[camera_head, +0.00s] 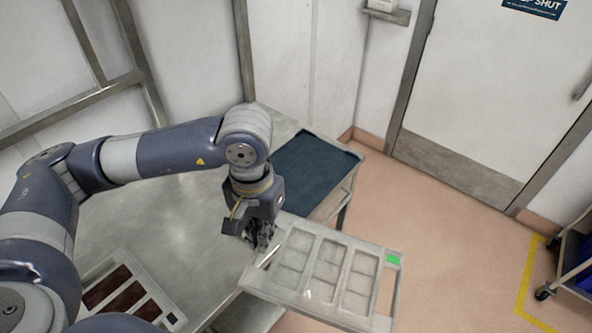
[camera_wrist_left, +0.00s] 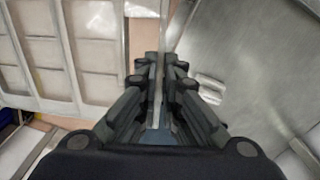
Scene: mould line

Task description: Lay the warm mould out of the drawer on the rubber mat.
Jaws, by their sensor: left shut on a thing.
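My left gripper (camera_head: 258,238) is shut on the near-left rim of a pale mould (camera_head: 322,275). The mould has several rectangular cavities that look empty and a green patch at its far right corner. It is held roughly flat and juts out past the table's right edge, over the floor. In the left wrist view the fingers (camera_wrist_left: 160,85) pinch the rim, with the mould (camera_wrist_left: 85,50) on the left. The dark blue rubber mat (camera_head: 308,170) lies bare at the table's back right, beyond the gripper. No drawer can be made out clearly. My right gripper is out of view.
The steel table (camera_head: 185,235) is bare in the middle. A wall stands behind, a door (camera_head: 500,90) at the back right, and a blue trolley (camera_head: 575,260) far right.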

